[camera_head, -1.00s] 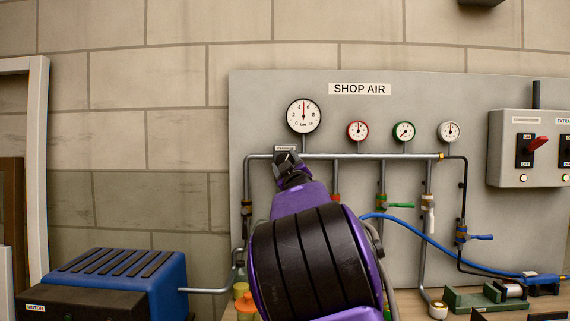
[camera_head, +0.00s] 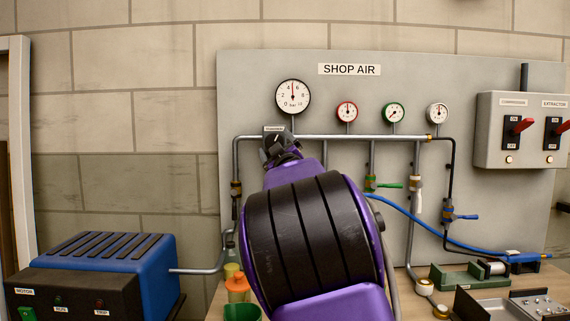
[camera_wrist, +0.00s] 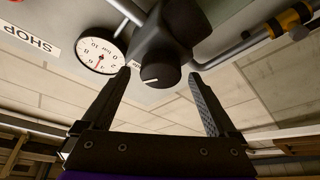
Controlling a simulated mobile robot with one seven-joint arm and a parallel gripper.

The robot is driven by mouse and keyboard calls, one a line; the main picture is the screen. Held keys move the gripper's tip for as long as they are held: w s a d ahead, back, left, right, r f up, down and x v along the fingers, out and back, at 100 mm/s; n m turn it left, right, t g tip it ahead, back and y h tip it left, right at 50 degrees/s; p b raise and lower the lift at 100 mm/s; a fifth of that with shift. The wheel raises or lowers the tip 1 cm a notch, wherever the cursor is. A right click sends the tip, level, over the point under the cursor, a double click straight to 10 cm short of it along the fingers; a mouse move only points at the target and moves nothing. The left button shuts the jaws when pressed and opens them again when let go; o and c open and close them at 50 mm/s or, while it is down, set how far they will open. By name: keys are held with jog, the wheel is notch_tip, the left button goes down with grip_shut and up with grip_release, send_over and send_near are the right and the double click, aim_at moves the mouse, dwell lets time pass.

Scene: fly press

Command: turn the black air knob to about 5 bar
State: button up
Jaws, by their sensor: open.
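The black air knob (camera_wrist: 160,77) with a white pointer line shows in the wrist view, on a dark regulator body (camera_wrist: 170,35). My gripper (camera_wrist: 159,72) is open. Its two fingers stand on either side of the knob, with visible gaps, so it is not gripped. In the head view my arm and gripper (camera_head: 284,155) cover most of the regulator, just below its small label. The large white gauge (camera_head: 292,97) hangs above the pipe. Its red needle points nearly straight up, between 4 and 6. The gauge also shows upside down in the wrist view (camera_wrist: 99,50).
A horizontal pipe (camera_head: 350,137) runs along the grey board, with small gauges above it and valves below. A blue hose (camera_head: 420,238) crosses at the right. A blue motor unit (camera_head: 105,262) stands at lower left, and an orange cup (camera_head: 238,287) is beside my arm.

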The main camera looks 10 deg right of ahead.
jog(key=v, duration=1.5)
jog(key=shift+s, duration=0.4)
